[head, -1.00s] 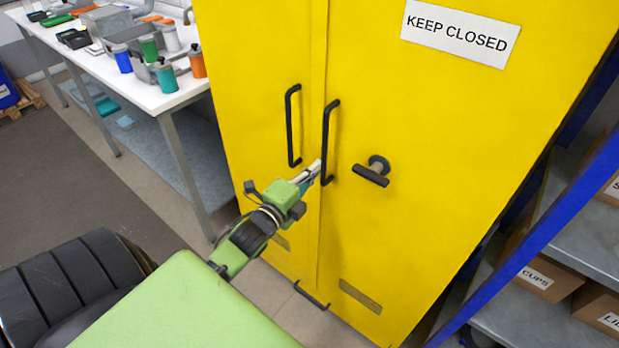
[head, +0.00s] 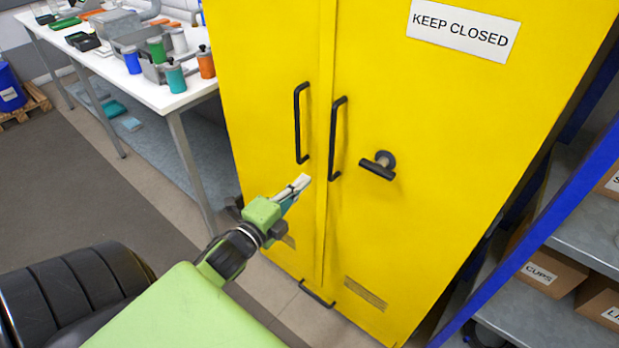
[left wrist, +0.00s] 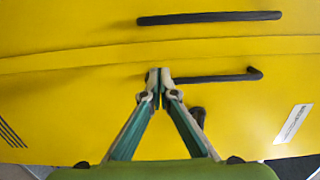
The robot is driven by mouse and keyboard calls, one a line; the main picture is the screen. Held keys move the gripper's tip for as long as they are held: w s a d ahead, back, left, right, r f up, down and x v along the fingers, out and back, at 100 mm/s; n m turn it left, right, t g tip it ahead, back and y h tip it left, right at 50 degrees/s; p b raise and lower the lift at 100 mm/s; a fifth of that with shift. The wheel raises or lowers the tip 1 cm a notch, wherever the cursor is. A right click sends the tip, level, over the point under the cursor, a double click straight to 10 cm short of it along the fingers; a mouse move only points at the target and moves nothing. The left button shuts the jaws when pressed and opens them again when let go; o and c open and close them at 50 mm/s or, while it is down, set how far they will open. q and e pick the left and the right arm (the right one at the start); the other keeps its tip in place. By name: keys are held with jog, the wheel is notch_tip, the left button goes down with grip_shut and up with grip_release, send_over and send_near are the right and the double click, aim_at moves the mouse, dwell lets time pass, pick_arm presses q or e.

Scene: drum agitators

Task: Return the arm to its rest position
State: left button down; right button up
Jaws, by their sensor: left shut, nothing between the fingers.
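My left gripper (head: 303,181) is shut and empty in front of the yellow cabinet (head: 420,140). In the head view its tips show just below the left door's black handle (head: 298,123) and left of the right door's handle (head: 337,139). In the left wrist view the shut fingertips (left wrist: 159,76) show by the end of one black handle (left wrist: 215,77), with the other handle (left wrist: 210,18) farther up. The fingers are not around either handle. Both cabinet doors look shut. My right gripper is not in view.
A black T-shaped latch (head: 378,165) sticks out of the right door. A white table (head: 150,95) with bottles and trays stands at the left. A blue-framed shelf (head: 540,240) with cardboard boxes stands at the right. Open floor (head: 110,190) lies at the left.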

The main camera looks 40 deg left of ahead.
pick_arm(q)
jog(key=shift+s, duration=2.65)
jog(key=s+d+f+n+g, duration=0.1)
jog(key=s+f+n+g, duration=0.2)
jog(key=f, duration=0.9)
jog(key=s+d+f+n+g, duration=0.1)
jog(key=s+f+n+g, duration=0.15)
jog(key=f, duration=0.85)
jog(key=s+d+f+n+g, duration=0.1)
jog(key=s+f+n+g, duration=0.15)
jog(key=f, duration=0.95)
jog(key=s+d+f+n+g, duration=0.3)
jog(key=s+d+f+g, duration=0.1)
jog(key=s+f, duration=0.7)
jog(key=s+d+f+n+g+h, duration=0.1)
jog(key=s+d+f+n+g, duration=0.3)
jog(key=s, duration=1.4)
jog(key=d+f+g, duration=0.1)
jog(key=d+f, duration=0.2)
jog(key=f, duration=0.4)
jog(key=shift+b, duration=0.3)
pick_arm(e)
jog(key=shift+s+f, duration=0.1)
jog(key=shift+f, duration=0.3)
